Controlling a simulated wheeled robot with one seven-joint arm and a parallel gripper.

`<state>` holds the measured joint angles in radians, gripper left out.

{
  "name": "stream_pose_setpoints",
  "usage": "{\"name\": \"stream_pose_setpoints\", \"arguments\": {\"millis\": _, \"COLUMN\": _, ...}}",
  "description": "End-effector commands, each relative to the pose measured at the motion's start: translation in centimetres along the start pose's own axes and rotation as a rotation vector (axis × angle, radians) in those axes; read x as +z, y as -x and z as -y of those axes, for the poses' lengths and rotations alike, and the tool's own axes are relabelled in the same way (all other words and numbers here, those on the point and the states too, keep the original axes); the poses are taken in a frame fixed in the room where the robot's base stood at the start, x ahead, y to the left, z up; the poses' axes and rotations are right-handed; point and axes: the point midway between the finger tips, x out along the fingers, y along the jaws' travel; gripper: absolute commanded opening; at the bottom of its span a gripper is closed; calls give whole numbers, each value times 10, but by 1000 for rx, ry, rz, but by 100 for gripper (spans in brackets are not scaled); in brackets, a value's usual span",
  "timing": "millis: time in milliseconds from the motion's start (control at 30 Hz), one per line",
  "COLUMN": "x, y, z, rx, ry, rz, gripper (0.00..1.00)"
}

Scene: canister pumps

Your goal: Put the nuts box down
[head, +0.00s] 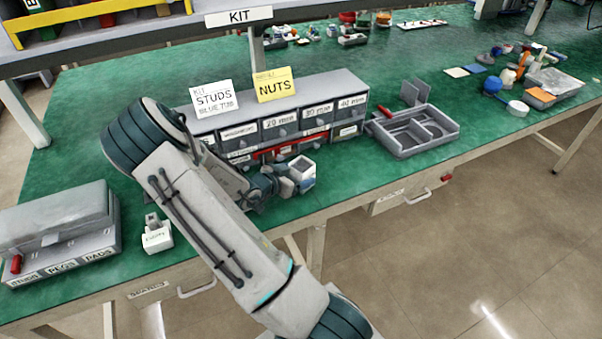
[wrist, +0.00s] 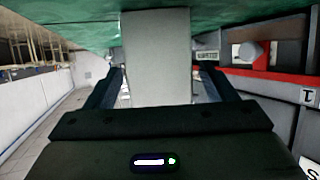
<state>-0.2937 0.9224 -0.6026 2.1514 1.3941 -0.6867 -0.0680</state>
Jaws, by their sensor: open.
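A small pale grey box (head: 302,172) with a blue patch on its front stands on the green table, in front of the drawer cabinet. I take it for the nuts box, but its label is not readable. My gripper (head: 286,186) is at its left side in the head view, partly hidden by my own wrist. In the wrist view the box (wrist: 156,50) is between the two open fingers of my gripper (wrist: 160,78), and its far end meets the green surface. A yellow NUTS card (head: 274,85) stands on top of the cabinet.
The drawer cabinet (head: 352,93) with a red strip is close behind the box. A small white box (head: 157,237) and a grey case (head: 55,215) are at left. A grey tray (head: 412,150) is at right. Green table (head: 345,180) is bare right of the box.

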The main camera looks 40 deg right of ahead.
Motion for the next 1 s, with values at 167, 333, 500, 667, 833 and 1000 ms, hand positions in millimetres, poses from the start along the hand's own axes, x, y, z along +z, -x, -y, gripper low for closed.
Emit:
{"name": "stream_pose_setpoints", "arguments": {"millis": 167, "x": 0, "y": 42, "z": 1, "rx": -5, "ry": -1, "rz": 1, "gripper": 78}}
{"name": "stream_pose_setpoints", "arguments": {"millis": 333, "x": 0, "y": 74, "z": 1, "rx": -4, "ry": -1, "rz": 1, "gripper": 78}}
{"name": "stream_pose_setpoints", "arguments": {"millis": 500, "x": 0, "y": 92, "z": 0, "rx": -1, "ry": -1, "rz": 1, "gripper": 78}}
{"name": "stream_pose_setpoints", "arguments": {"millis": 667, "x": 0, "y": 97, "z": 0, "rx": 1, "ry": 1, "rz": 0, "gripper": 78}}
{"name": "stream_pose_setpoints", "arguments": {"millis": 833, "x": 0, "y": 97, "z": 0, "rx": 1, "ry": 1, "rz": 0, "gripper": 78}}
{"name": "stream_pose_setpoints", "arguments": {"millis": 1000, "x": 0, "y": 96, "z": 0, "rx": 0, "ry": 0, "rz": 1, "gripper": 78}}
